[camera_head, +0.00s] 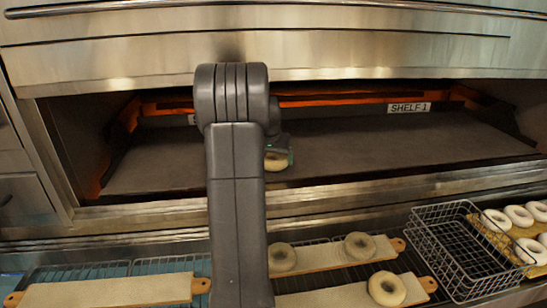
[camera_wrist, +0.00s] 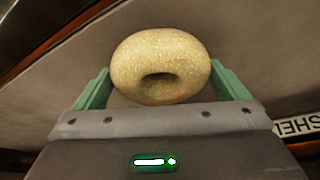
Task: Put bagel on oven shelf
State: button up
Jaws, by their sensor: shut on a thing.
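My gripper (camera_wrist: 160,85) is shut on a pale bagel, one green finger on each side of it in the wrist view. The held bagel (camera_wrist: 160,62) also shows in the head view (camera_head: 276,161), partly hidden by my arm and gripper. It is inside the oven opening, over the front part of the grey oven shelf (camera_head: 350,140). I cannot tell whether the bagel touches the shelf. The shelf surface in view is otherwise bare; my arm hides part of it.
A "SHELF 1" label (camera_head: 409,107) is at the back. The oven's front ledge (camera_head: 400,187) lies below the opening. In front are wooden boards (camera_head: 110,291) with several bagels (camera_head: 360,245), a wire basket (camera_head: 455,250) and a tray of bagels (camera_head: 497,220) at right.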

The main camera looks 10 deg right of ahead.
aim_at(272, 160)
jog(key=shift+f, duration=0.55)
jog(key=shift+f, duration=0.1)
jog(key=o, duration=0.7)
jog(key=shift+r, duration=0.35)
jog(key=b+v, duration=0.1)
jog(key=v, duration=0.1)
jog(key=b+v, duration=0.1)
jog(key=v, duration=0.1)
jog(key=shift+s+a+r, duration=0.2)
jog(key=shift+s+r, duration=0.05)
jog(key=shift+s, duration=0.15)
jog(key=s+a+b, duration=0.1)
jog(key=s, duration=0.2)
jog(key=s+a+b, duration=0.1)
jog(key=s+a, duration=0.1)
jog(key=s, duration=0.2)
jog(key=s+a+b, duration=0.1)
jog(key=s, duration=0.2)
jog(key=shift+s+a, duration=0.2)
jog(key=shift+s, duration=0.15)
jog(key=shift+w, duration=0.1)
